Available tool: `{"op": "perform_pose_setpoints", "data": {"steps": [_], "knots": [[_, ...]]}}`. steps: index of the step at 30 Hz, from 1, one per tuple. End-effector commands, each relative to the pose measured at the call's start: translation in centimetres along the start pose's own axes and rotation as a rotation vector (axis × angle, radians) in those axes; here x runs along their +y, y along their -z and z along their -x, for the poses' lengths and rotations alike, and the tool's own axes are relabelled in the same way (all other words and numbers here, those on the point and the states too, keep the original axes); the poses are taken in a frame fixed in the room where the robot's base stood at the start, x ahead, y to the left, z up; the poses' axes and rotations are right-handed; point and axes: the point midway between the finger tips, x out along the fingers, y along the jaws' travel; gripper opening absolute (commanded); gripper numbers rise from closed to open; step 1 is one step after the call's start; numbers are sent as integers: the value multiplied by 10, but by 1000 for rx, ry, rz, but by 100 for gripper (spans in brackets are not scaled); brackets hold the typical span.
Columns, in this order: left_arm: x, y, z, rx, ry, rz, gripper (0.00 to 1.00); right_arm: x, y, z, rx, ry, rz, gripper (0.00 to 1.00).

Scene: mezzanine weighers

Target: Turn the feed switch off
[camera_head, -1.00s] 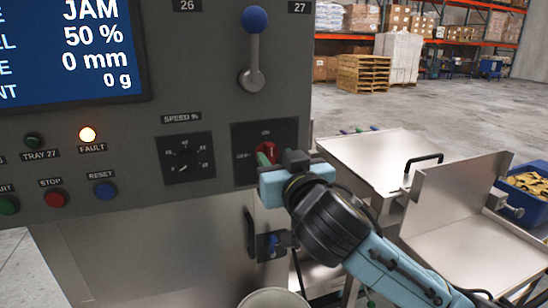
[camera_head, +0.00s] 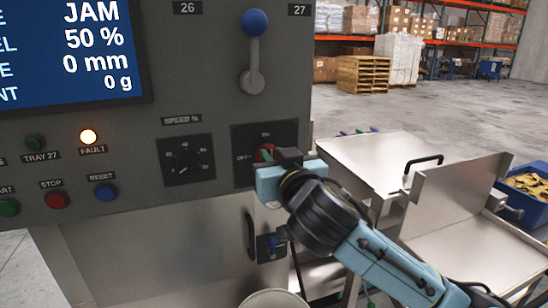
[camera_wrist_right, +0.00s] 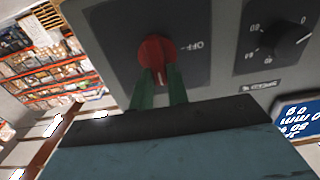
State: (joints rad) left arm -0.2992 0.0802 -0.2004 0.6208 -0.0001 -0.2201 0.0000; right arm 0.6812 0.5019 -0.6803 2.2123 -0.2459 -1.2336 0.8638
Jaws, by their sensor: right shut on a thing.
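The feed switch is a red rotary knob (camera_head: 264,152) on a dark square plate (camera_head: 283,130) at the panel's lower right. In the head view, ON is printed above it and OFF at its left. My right gripper (camera_head: 263,160) is at the knob. In the right wrist view, its two green fingers (camera_wrist_right: 160,88) are shut on the red knob (camera_wrist_right: 155,50), one on each side. A pale mark on the knob lies between the fingers, pointing away from the sideways OFF label (camera_wrist_right: 192,46). My left gripper is not in view.
The speed dial (camera_head: 187,160) is left of the switch, and a blue-balled lever (camera_head: 254,55) is above. The screen (camera_head: 70,50) reads JAM; the fault lamp (camera_head: 88,136) glows. Metal trays (camera_head: 375,160) stand at right, and a bucket (camera_head: 273,299) is below.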

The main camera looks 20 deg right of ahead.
Motion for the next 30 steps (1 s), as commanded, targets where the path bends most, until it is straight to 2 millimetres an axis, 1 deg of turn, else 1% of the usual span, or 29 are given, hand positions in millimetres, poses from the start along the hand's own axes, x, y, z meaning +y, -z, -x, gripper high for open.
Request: {"op": "perform_pose_setpoints", "data": {"steps": [5, 11, 17, 30], "knots": [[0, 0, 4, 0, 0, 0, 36, 0, 1, 0, -1, 0, 30, 0], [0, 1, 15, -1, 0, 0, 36, -2, 1, 0, -3, 0, 130, 0], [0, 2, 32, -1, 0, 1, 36, -4, 2, 0, -4, -1, 296, 0], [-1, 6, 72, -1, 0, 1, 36, -9, -1, 0, -4, 0, 717, 0]]}}
